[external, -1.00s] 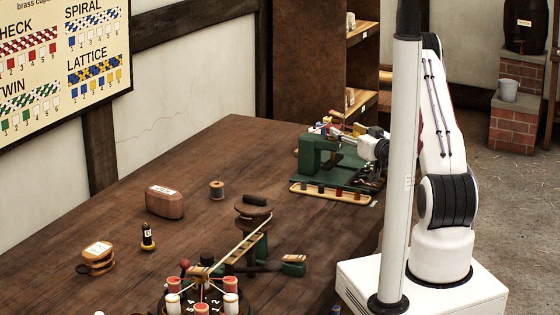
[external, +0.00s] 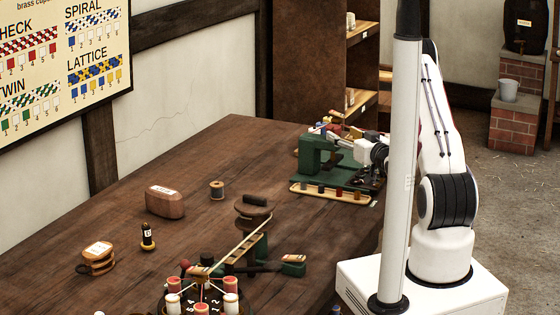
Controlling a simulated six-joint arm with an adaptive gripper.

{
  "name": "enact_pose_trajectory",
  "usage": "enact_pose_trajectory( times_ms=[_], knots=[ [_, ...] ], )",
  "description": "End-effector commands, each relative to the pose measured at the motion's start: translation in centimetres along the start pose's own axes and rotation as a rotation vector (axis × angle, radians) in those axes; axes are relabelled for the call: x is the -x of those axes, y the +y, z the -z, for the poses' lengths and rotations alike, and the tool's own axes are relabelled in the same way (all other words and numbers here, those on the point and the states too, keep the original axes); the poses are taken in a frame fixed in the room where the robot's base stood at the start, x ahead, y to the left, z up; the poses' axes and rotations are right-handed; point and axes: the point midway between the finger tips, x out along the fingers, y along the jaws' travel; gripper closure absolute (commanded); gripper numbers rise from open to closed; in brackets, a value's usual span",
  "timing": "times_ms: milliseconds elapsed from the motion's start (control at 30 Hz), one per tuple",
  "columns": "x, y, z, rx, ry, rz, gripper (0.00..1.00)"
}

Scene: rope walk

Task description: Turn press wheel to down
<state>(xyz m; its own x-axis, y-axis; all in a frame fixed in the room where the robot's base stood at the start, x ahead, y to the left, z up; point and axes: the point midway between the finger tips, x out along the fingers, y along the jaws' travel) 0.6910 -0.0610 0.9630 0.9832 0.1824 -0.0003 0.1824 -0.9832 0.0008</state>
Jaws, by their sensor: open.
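The green press (external: 313,156) stands at the far right end of the bench. Small red and blue parts show at its top (external: 334,128), but they are too small for me to make out the press wheel or its setting. My gripper (external: 373,172) is at the right side of the press, close to it, with the white wrist just above. It is open. The fingertips are small and dark against the press, and I cannot tell whether they touch it. The white column hides part of my wrist and forearm.
A braiding stand with bobbins (external: 203,290), a green post with a round top (external: 254,212), a wooden block (external: 165,201) and a spool (external: 217,190) stand nearer.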

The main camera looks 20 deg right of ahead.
Motion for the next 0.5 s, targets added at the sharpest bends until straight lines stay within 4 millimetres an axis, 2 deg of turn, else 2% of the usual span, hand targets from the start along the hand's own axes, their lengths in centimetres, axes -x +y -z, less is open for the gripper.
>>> enact_pose_trajectory(
  times_ms=[500],
  knots=[
    [-5.0,-0.1,0.1,-0.001,0.002,0.001,0.49]
  ],
)
